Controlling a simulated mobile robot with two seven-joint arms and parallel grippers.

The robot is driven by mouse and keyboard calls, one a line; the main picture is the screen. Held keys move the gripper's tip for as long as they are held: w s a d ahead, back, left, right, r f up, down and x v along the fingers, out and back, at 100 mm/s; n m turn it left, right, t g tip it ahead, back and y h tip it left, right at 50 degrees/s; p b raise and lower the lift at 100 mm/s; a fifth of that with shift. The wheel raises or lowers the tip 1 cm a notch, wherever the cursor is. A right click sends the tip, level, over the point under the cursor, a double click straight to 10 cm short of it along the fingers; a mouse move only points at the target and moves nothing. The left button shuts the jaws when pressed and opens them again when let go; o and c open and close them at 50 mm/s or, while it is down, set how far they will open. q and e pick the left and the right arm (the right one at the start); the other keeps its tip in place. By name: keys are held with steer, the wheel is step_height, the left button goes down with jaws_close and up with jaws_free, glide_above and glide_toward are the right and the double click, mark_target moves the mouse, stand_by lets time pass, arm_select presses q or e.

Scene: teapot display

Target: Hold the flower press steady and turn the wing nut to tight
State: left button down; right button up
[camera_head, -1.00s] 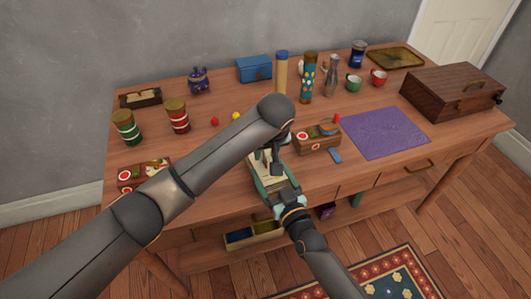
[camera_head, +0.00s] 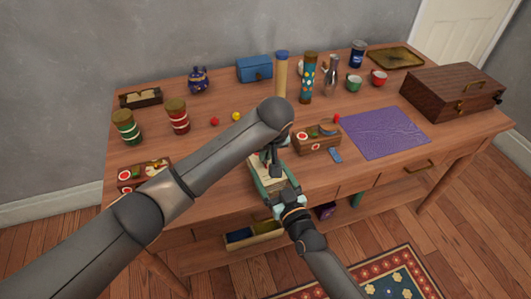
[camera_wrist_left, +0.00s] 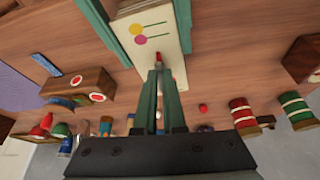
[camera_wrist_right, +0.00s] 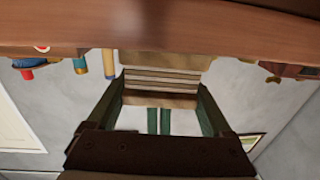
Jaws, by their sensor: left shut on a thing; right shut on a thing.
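The flower press (camera_head: 258,178) is at the front edge of the table, largely covered by my arms in the head view. In the left wrist view, its pale top board (camera_wrist_left: 152,35) bears pink and yellow flower marks. My left gripper (camera_wrist_left: 159,72) is above the press, its fingers shut on the small red wing nut (camera_wrist_left: 160,69), which is mostly hidden between the tips. My right gripper (camera_wrist_right: 161,95) comes from the front and is shut on the press, one green finger on each side. The press's layered wooden edge (camera_wrist_right: 160,88) shows between them.
A wooden box (camera_head: 317,142) with a round red-and-white mark stands right of the press, with a blue block (camera_head: 335,156) beside it. A similar box (camera_head: 140,178) lies at left. The purple mat (camera_head: 385,133) is bare. Jars, bottles and cups stand farther back.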

stand_by(0.5)
arm_select(q)
steer(key=m+h, duration=0.1)
steer(key=m, duration=0.3)
steer(key=a+m+h, duration=0.1)
steer(key=m, duration=0.1)
steer(key=shift+m+h, duration=0.3)
steer(key=m, duration=0.2)
steer(key=m+g+h, duration=0.1)
steer(key=m, duration=0.1)
steer(key=m+h, duration=0.1)
steer(key=m, duration=0.1)
steer(key=shift+w+a+g, duration=0.25)
steer(key=shift+w+g, duration=0.05)
steer(key=m, duration=0.2)
steer(key=m+g, duration=0.1)
steer(key=m, duration=0.1)
steer(key=m+g, duration=0.1)
steer(key=m, duration=0.1)
steer(key=shift+w+a+m+h, duration=0.1)
steer(key=shift+w+m+h, duration=0.2)
steer(key=shift+w+h, duration=0.1)
steer(key=shift+w+r+m+g, duration=0.15)
steer(key=shift+m+g, duration=0.4)
steer(key=shift+m, duration=0.65)
steer(key=shift+w+f+m+g, duration=0.1)
steer(key=shift+w+m+g, duration=0.15)
steer(key=shift+m+g, duration=0.65)
steer(key=shift+m+t, duration=0.25)
steer(key=shift+m, duration=0.35)
